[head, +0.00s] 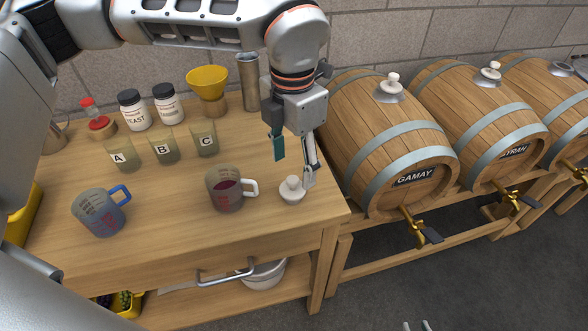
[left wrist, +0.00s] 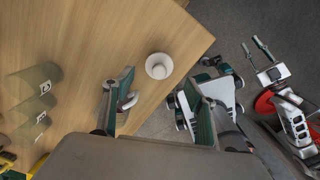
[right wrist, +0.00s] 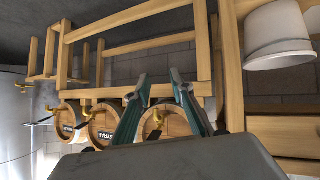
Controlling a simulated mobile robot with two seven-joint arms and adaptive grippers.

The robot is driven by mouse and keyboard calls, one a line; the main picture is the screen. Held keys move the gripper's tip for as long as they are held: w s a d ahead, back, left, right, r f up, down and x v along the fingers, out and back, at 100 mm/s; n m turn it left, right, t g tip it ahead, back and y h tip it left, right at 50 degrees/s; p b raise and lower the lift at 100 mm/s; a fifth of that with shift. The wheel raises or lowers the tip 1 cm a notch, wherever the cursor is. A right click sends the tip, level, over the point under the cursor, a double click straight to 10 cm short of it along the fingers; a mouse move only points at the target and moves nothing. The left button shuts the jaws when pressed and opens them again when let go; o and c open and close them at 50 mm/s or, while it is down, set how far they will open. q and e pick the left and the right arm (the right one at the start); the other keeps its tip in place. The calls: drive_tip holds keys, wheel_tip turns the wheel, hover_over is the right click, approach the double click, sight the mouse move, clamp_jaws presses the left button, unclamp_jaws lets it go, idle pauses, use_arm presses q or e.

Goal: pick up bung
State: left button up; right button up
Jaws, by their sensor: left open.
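A white bung (head: 292,184) sits in a small pale saucer (head: 291,198) near the right front corner of the wooden table. In the left wrist view the bung (left wrist: 159,70) shows just beyond and between the fingertips. My left gripper (head: 296,160) is open, points down and hangs above the bung; its fingers do not appear closed on anything. It also shows in the left wrist view (left wrist: 159,80). My right gripper (right wrist: 158,77) is open and empty, away from the table, with its tips at the head view's bottom edge (head: 416,326).
A jug of red liquid (head: 225,190) stands left of the saucer. Another jug (head: 100,212), beakers A, B and C (head: 164,147), jars (head: 133,110), a yellow funnel (head: 207,85) and a metal cylinder (head: 248,82) are further left and back. Barrels (head: 385,140), two with bungs on top, stand right.

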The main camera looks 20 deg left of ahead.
sight(293, 179)
use_arm(q)
drive_tip(key=shift+w+a+f, duration=0.1)
drive_tip(key=shift+w+a, duration=0.05)
drive_tip(key=shift+w, duration=0.2)
drive_tip(key=shift+s+f, duration=0.25)
drive_tip(key=shift+f, duration=1.05)
wheel_tip(293, 179, down, 4)
drive_tip(key=shift+s+f+b, duration=0.15)
drive_tip(key=shift+b, duration=0.3)
drive_tip(key=shift+f, duration=0.35)
drive_tip(key=c, duration=1.2)
use_arm(e)
drive_tip(key=shift+s+d+f, duration=0.1)
drive_tip(key=shift+s+f, duration=0.25)
drive_tip(key=shift+f, duration=0.35)
use_arm(q)
drive_tip(key=shift+r, duration=0.1)
drive_tip(key=shift+c, duration=0.2)
